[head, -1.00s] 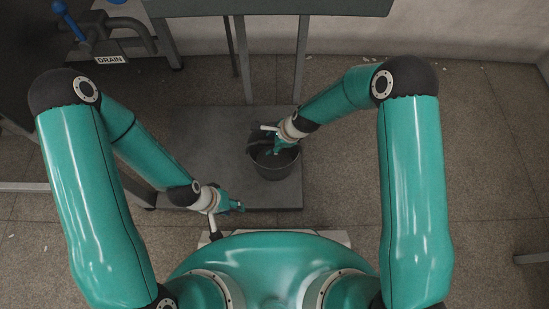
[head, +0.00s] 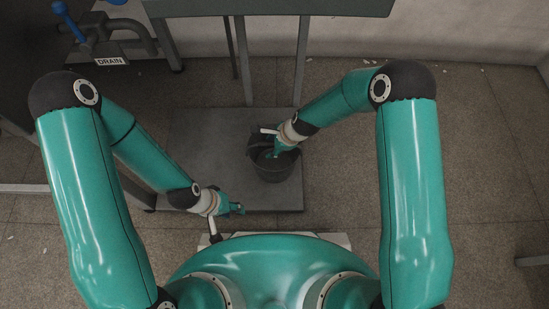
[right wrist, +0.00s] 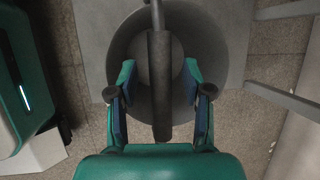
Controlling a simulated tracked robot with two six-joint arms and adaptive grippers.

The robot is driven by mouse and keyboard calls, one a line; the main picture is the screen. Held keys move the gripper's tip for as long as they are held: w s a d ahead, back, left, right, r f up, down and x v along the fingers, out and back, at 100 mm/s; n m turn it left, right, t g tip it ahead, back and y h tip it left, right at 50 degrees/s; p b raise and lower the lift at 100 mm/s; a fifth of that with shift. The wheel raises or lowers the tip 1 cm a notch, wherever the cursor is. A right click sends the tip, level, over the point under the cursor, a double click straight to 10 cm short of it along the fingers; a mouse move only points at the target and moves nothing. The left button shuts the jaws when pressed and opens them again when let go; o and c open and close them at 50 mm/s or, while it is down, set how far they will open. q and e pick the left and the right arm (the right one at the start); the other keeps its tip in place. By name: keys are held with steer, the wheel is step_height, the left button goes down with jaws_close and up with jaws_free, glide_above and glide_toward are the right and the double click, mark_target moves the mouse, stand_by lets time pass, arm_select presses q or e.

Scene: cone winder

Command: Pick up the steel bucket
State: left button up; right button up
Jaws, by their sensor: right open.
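The steel bucket (head: 275,172) is dark grey and stands upright on a low grey platform in the middle of the head view. My right gripper (head: 270,152) is at its mouth, partly hiding the inside. In the right wrist view the bucket (right wrist: 215,60) lies beyond the fingers, and its dark handle grip (right wrist: 160,105) lies between the two open fingers of my right gripper (right wrist: 160,82), with gaps on both sides. My left gripper (head: 238,208) is near the platform's front edge, left of the bucket and apart from it; its jaw opening is too small to judge.
The low platform (head: 205,140) has bare room left of the bucket. A grey table or stand (head: 270,8) with thin legs is behind it. A pipe with a blue-handled valve and a DRAIN sign (head: 111,61) is at the back left. Floor to the right is mostly clear.

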steer(key=shift+c, duration=0.4)
jaws_close()
steer(key=shift+r, duration=0.15)
